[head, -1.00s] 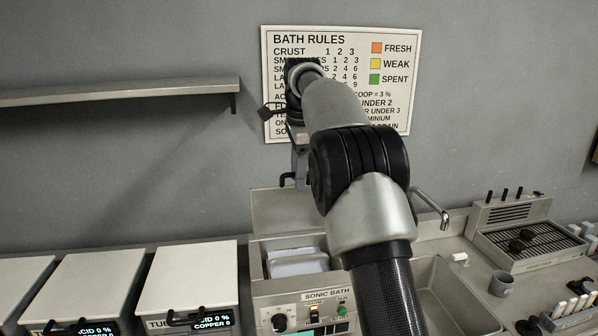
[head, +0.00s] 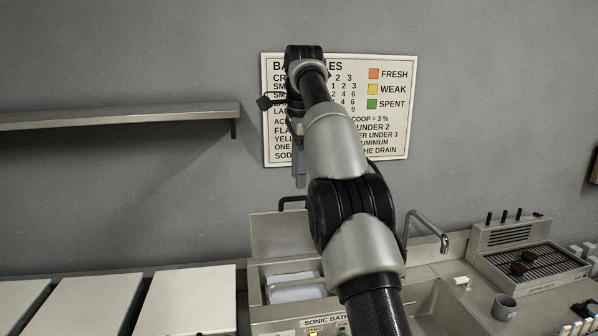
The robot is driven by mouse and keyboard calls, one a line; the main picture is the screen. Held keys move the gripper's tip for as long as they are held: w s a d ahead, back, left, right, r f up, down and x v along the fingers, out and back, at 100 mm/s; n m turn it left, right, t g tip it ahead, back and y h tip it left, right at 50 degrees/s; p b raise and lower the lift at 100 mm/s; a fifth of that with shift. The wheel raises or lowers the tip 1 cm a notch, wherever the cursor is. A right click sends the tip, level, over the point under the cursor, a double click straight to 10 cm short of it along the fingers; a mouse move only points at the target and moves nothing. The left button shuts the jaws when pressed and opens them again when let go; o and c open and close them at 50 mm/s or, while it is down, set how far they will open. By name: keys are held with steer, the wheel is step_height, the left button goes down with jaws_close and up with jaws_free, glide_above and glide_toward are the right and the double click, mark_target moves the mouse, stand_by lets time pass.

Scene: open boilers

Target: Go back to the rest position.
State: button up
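My gripper (head: 300,178) hangs at the end of my raised arm, in front of the rules sign (head: 388,140) and above the open sonic bath. Only a narrow grey part of it shows, and my arm hides much of it. I cannot tell whether its fingers are open or shut, and no held object is visible.
The sonic bath (head: 325,322) has its lid (head: 275,238) raised and a pale basket (head: 296,293) inside. Lidded tubs (head: 190,300) stand at left below a shelf (head: 110,115). A sink (head: 440,310) with a tap (head: 428,225), a cup (head: 505,306) and a rack (head: 535,268) are at right.

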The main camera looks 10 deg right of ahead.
steer(key=shift+r, duration=0.2)
steer(key=s+r+n+t, duration=0.1)
steer(key=s+r+n, duration=0.25)
steer(key=s, duration=0.45)
steer(key=s+r+n+t, duration=0.1)
steer(key=s+r+n, duration=0.1)
steer(key=s+n, duration=0.4)
steer(key=s+f+n, duration=0.4)
steer(key=s+f, duration=0.4)
steer(key=s, duration=0.4)
steer(key=s+f+n+t, duration=0.1)
steer(key=s+f+n, duration=0.3)
steer(key=s+f, duration=0.4)
steer(key=s, duration=0.4)
steer(key=shift+s+a+f+t, duration=0.3)
steer(key=shift+s+f, duration=0.05)
steer(key=shift+d, duration=0.1)
